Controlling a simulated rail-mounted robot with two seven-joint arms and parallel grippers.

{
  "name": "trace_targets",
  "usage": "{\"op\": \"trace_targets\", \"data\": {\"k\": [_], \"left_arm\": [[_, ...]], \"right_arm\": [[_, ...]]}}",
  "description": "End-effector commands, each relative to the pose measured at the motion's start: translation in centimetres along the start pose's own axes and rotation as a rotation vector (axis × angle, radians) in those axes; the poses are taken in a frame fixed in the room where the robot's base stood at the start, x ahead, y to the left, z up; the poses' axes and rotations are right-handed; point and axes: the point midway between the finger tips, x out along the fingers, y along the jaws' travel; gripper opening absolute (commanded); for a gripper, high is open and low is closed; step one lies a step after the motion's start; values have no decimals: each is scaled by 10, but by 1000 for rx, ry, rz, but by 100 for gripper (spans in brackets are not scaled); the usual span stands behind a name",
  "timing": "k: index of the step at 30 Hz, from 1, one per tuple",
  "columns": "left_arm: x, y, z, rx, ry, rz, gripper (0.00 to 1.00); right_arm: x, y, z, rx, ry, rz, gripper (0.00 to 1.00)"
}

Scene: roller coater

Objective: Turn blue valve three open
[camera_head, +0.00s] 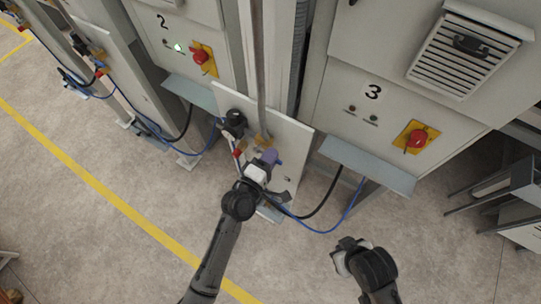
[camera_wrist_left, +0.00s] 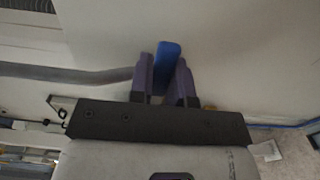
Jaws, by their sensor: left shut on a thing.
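In the left wrist view the blue valve handle (camera_wrist_left: 168,60) stands between the two purple fingers of my left gripper (camera_wrist_left: 164,80), which is shut on it. In the head view my left gripper (camera_head: 270,158) is at the pale panel left of the cabinet marked 3, and hides most of the handle. A brass fitting (camera_head: 262,139) shows just behind the fingers. My right gripper (camera_head: 345,246) is over the floor at lower right, away from the panel. Its fingers are too unclear to tell open from shut.
The pale panel (camera_head: 289,133) also carries a dark regulator (camera_head: 235,118) and a red part (camera_head: 237,153). A blue hose (camera_head: 322,231) and a black hose loop below. Cabinet 3 has a red switch (camera_head: 416,138) and a projecting ledge (camera_head: 368,166). The floor in front is clear.

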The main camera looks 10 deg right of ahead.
Motion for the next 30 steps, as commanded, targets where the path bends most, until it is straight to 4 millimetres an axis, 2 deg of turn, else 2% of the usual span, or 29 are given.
{"op": "trace_targets", "data": {"k": [5, 6, 14, 23, 26, 30], "left_arm": [[0, 0, 0, -6, 0, 1, 0], [0, 0, 0, -6, 0, 1, 20], [0, 0, 0, -3, 0, 1, 44], [-4, -1, 0, -2, 0, 0, 44], [-14, -1, 0, -2, 0, -1, 44], [-40, -2, 0, -2, 1, -2, 44]], "right_arm": [[0, -1, 0, 2, 0, -2, 0], [0, -1, 0, 2, 0, -1, 0], [0, 0, 0, 1, 0, -1, 0], [0, 2, 1, -7, -1, 5, 0], [1, 3, 1, -9, -1, 7, 0], [3, 2, 2, -8, -1, 7, 0]]}}
